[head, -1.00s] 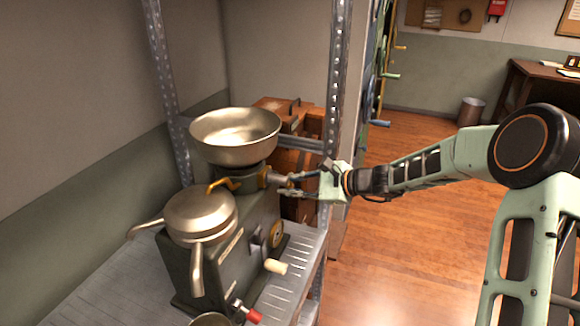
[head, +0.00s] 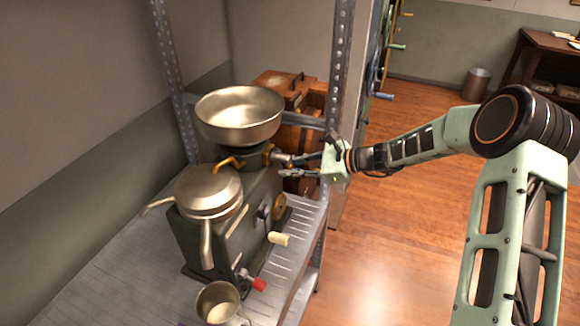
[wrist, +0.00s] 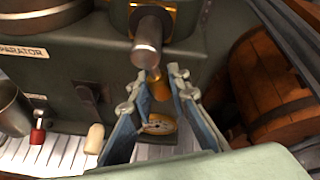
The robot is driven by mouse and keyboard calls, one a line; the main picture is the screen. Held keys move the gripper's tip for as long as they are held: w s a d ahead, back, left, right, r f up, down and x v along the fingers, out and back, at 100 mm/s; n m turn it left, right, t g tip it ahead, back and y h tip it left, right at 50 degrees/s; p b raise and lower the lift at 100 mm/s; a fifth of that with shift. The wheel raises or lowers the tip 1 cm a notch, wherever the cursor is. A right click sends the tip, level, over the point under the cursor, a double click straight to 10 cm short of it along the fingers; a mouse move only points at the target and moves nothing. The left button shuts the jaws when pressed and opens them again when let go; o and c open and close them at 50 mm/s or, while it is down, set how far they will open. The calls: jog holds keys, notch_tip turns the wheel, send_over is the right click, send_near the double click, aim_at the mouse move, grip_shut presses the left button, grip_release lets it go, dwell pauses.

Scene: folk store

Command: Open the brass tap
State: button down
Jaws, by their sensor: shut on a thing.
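A grey-green separator machine (head: 193,243) stands on a metal shelf, with a wide bowl (head: 240,115) on top. The brass tap (wrist: 160,88) shows between my fingertips in the wrist view, below a grey metal cylinder (wrist: 148,38) on a brass collar. My gripper (head: 284,168) reaches in from the right, just below the bowl. It also shows in the wrist view (wrist: 162,78), its fingers shut on the brass tap. In the head view my fingers and the bowl's side make the tap hard to make out.
A lidded metal vessel (head: 209,190) with long spouts sits at the machine's left. A pale crank handle (head: 278,239), a red knob (head: 259,285) and a metal cup (head: 217,303) are low at the front. A shelf post (head: 336,90) and a wooden barrel (wrist: 272,82) stand close to my gripper.

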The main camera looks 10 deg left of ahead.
jog(key=c, duration=1.8)
grip_release()
jog(key=v, duration=1.2)
jog(key=shift+s+f, duration=0.1)
jog(key=shift+f, duration=0.05)
